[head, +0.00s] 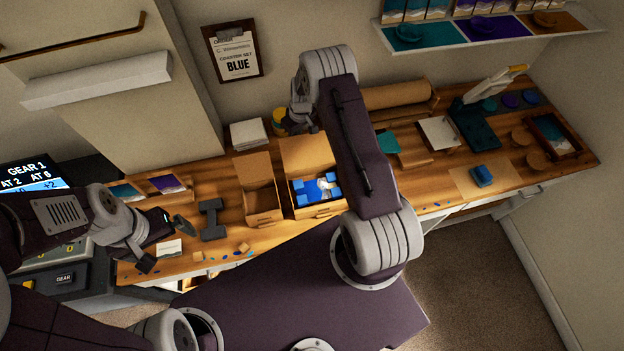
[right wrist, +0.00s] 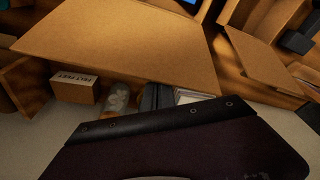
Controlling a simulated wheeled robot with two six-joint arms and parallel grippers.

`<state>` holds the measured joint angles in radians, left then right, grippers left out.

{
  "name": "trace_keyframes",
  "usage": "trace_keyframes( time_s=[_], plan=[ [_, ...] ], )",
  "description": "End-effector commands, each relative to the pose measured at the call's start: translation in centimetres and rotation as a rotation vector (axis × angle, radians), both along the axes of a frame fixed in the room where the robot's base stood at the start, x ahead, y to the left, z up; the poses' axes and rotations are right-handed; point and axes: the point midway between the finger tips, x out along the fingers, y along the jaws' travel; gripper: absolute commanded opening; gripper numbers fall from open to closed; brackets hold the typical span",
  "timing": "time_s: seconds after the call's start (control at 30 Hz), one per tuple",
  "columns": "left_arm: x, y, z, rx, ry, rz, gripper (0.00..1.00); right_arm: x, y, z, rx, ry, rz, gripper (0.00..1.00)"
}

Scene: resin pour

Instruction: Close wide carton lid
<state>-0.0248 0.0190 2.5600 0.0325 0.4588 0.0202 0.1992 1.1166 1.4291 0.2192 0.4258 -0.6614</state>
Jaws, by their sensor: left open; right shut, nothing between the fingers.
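The wide carton (head: 322,210) stands open on the wooden bench, with blue pieces (head: 318,188) inside. Its lid (head: 300,155) stands up at the back, partly hidden behind my right arm. My right gripper (head: 314,127) is shut and empty, close to the top of this lid; I cannot tell whether it touches. The right wrist view shows a broad brown panel (right wrist: 120,40) close up, and its fingers are not clear there. My left gripper (head: 163,243) is open and empty over the left of the bench, well away from the carton.
A narrower open carton (head: 262,215) stands just left of the wide one. A grey dumbbell-shaped tool (head: 212,220) lies further left. A felt feet box (right wrist: 75,87) shows in the right wrist view.

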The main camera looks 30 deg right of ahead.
Motion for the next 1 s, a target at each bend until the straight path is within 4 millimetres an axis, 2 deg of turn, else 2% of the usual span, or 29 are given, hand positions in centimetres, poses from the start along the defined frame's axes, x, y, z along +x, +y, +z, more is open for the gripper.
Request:
trace_keyframes(
  time_s=[0.4, 0.77, 1.0],
  plan=[
    [0.0, 0.0, 0.5, 0.0, 0.0, 0.0, 1.0, -2.6, 0.7, 0.1, 0.0, 0.002, 0.0, 0.0],
    [0.0, 0.0, -0.6, 0.0, 0.0, 0.0, 1.0, -5.0, 1.3, -0.1, 0.0, 0.0, -0.001, 0.0],
    [0.0, 0.0, -2.3, 0.0, 0.0, 0.0, 1.0, -6.6, 1.7, -0.3, 0.0, -0.001, 0.001, 0.0]
  ],
)
